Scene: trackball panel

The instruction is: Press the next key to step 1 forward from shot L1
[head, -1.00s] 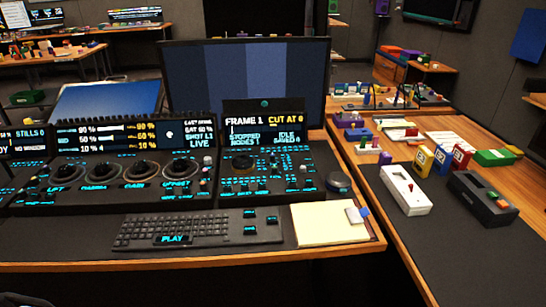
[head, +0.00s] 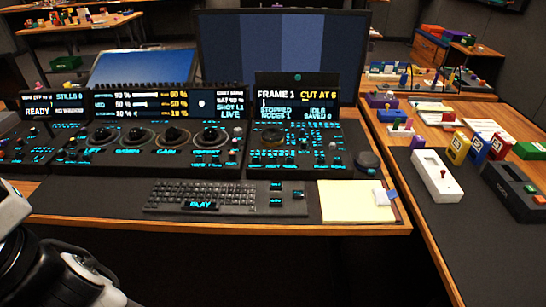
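The trackball panel (head: 68,172) stands on the desk with several dark trackballs in rings. The grading display (head: 168,104) shows "SHOT L1" and "LIVE" at its right end. A smaller display (head: 298,101) on the right module reads "FRAME 1", "CUT AT 6", "STOPPED", "NODES 1", "IDLE" and "SAVED 0". Several small lit buttons (head: 305,150) sit below it. The black keyboard (head: 215,190) lies in front, with a "PLAY" key (head: 200,205) and small separate keys (head: 275,186) at its right; their labels are too small to read, so I cannot tell the next key. My gripper is out of view.
Part of my arm fills the lower left corner, in front of the desk. A large monitor (head: 283,50) stands behind the panel. A yellow pad (head: 352,201) lies right of the keyboard. The right desk holds a white box (head: 436,176), a black box (head: 518,190) and coloured blocks.

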